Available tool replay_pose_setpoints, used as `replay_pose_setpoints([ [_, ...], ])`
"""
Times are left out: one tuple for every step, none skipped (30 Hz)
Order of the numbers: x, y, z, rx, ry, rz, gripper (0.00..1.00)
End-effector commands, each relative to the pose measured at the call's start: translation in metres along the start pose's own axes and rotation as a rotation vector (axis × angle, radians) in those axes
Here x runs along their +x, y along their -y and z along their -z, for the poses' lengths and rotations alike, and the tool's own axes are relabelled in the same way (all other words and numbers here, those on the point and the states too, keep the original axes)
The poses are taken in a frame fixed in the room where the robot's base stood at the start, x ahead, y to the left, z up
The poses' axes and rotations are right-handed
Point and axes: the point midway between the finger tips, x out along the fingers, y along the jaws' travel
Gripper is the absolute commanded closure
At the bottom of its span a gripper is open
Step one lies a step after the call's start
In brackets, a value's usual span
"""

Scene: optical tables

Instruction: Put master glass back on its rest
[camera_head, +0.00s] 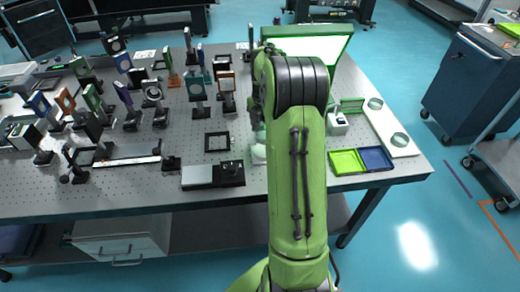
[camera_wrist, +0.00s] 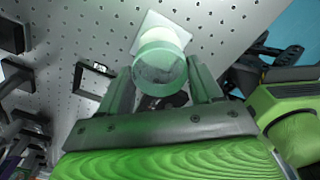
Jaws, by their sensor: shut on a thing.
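The master glass (camera_wrist: 160,74) is a round, clear, greenish disc between the two fingers of my gripper (camera_wrist: 163,84) in the wrist view. My gripper is shut on it. Beyond the glass, a white square plate with a pale round top (camera_wrist: 165,36) lies on the perforated table; the glass overlaps its near part in the picture. I cannot tell the gap between them, nor whether this plate is the rest. In the head view my green arm hides the glass and most of my gripper; a whitish piece (camera_head: 259,154) shows beside the arm.
The optical table (camera_head: 120,190) carries several mounted optics on the left. A black square frame (camera_head: 217,141) and a grey-black device (camera_head: 212,175) stand left of my arm. On the right are green and blue trays (camera_head: 361,160) and a white board (camera_head: 385,125) with two glass rings.

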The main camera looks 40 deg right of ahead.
Motion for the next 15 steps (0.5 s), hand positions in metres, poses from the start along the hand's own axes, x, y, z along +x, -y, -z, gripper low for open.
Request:
replay_pose_setpoints([
  [0.011, 0.0, 0.0, 0.0, -0.002, 0.001, 0.78],
  [0.017, 0.0, 0.001, 0.0, -0.003, 0.001, 0.78],
  [0.027, 0.0, 0.001, 0.0, -0.003, 0.001, 0.78],
  [0.034, 0.0, 0.001, 0.0, -0.002, 0.001, 0.78],
  [0.04, 0.0, 0.001, 0.0, -0.003, 0.002, 0.78],
  [0.046, 0.0, 0.001, -0.001, -0.002, 0.0, 0.78],
  [0.05, 0.0, 0.001, -0.001, -0.002, 0.0, 0.78],
  [0.052, 0.0, 0.0, 0.0, -0.001, 0.0, 0.78],
  [0.053, 0.0, 0.0, 0.0, 0.0, -0.001, 0.78],
  [0.053, 0.0, 0.0, 0.0, 0.001, -0.001, 0.78],
  [0.053, 0.0, 0.0, 0.0, 0.001, -0.001, 0.78],
  [0.052, 0.0, 0.0, 0.0, 0.002, -0.002, 0.78],
  [0.052, 0.0, 0.0, 0.0, 0.001, -0.002, 0.78],
  [0.052, 0.0, 0.0, 0.0, 0.001, -0.002, 0.78],
  [0.052, 0.0, 0.0, -0.001, 0.001, -0.001, 0.78],
])
